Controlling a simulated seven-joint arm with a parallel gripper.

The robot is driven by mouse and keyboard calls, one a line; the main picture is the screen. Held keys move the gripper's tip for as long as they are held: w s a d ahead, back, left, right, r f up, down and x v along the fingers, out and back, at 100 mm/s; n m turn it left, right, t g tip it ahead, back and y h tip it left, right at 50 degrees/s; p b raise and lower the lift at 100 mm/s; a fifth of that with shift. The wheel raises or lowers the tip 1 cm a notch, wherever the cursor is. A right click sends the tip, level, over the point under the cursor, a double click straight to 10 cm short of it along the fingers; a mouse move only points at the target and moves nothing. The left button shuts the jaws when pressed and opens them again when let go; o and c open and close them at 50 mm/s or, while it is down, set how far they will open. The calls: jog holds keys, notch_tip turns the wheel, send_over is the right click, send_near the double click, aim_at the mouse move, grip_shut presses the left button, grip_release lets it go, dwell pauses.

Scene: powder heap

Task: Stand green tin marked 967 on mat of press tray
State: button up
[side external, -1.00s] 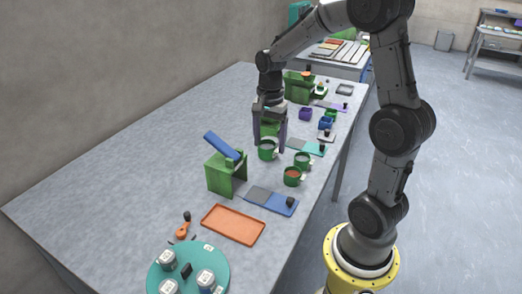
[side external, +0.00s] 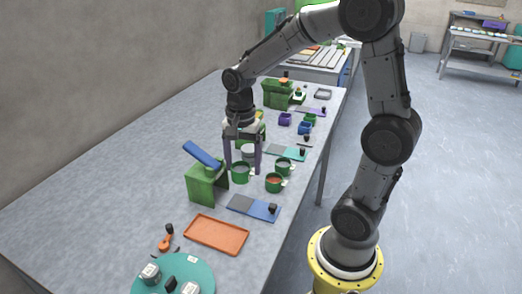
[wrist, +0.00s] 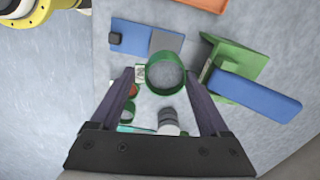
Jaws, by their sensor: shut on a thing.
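My gripper (side external: 243,172) is shut on a round, open-topped green tin (side external: 241,173), one finger on each side of it. In the wrist view the tin shows as a green ring (wrist: 165,90) between the fingertips, with a pale tag at its left. I cannot read its marking. I cannot tell how high it is above the table. A blue tray (side external: 263,209) with a grey mat (side external: 240,203) and a black knob lies in front of the tin; the wrist view shows this tray (wrist: 131,29) too. The mat is bare.
A green stand with a blue lever (side external: 203,154) is left of the tin. Two green cups (side external: 273,184) (side external: 284,166) stand to its right, one with reddish contents. A teal tray (side external: 290,153) lies behind. An orange tray (side external: 216,234) is nearer. A grey-white cylinder (wrist: 168,122) stands close by the fingers.

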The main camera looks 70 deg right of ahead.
jog(key=shift+a+f, duration=0.45)
jog(key=shift+f, duration=3.05)
jog(key=shift+f, duration=0.45)
jog(key=o, duration=1.2)
jog(key=shift+o, duration=0.2)
jog(key=shift+w, duration=0.1)
jog(key=shift+r, duration=3.5)
